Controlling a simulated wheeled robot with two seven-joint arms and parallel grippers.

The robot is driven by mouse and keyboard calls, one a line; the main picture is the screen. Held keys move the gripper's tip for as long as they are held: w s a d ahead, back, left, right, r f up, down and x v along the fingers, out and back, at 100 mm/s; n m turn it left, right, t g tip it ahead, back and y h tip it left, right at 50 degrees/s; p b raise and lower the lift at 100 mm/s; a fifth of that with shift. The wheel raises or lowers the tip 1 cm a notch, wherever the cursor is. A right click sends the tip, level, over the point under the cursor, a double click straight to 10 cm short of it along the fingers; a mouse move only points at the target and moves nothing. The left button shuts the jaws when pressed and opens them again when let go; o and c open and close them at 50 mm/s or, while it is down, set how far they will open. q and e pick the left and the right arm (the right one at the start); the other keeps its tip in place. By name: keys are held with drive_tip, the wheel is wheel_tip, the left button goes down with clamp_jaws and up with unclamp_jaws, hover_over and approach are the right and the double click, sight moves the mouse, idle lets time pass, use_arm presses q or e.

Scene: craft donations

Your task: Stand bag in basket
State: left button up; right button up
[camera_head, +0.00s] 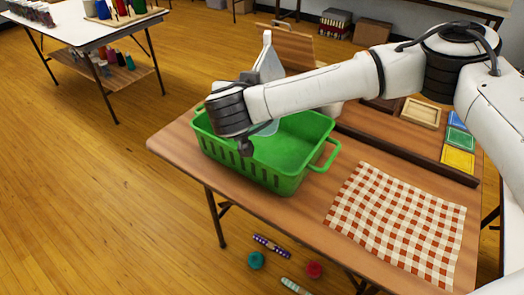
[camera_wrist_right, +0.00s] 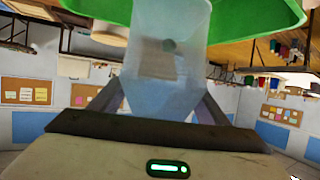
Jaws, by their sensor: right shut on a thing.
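My right gripper (camera_wrist_right: 155,108) is shut on a pale, translucent bag (camera_wrist_right: 168,60), its two fingers on either side of it in the wrist view. In the head view the bag (camera_head: 267,128) shows only in part below my right forearm, over the inside of the green basket (camera_head: 262,174). The basket stands on the wooden table and looks empty where I can see into it. In the wrist view the basket (camera_wrist_right: 262,18) is beyond the bag's far end. I cannot tell whether the bag touches the basket floor. My left gripper is out of view.
A red-and-white checked cloth (camera_head: 397,222) lies flat right of the basket. Behind it is a divided wooden tray (camera_head: 400,148) with a frame and coloured cards. Yarn balls and rolls lie on the floor in front. A white table (camera_head: 75,22) stands back left.

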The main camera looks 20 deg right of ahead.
wheel_tip(320, 180, down, 12)
drive_tip(key=shift+f, duration=0.15)
idle(0.4)
drive_tip(key=shift+f+b, duration=0.2)
drive_tip(key=shift+b, duration=0.15)
drive_tip(key=o, duration=1)
drive_tip(key=v, duration=1.2)
drive_tip(key=shift+s+r, duration=0.1)
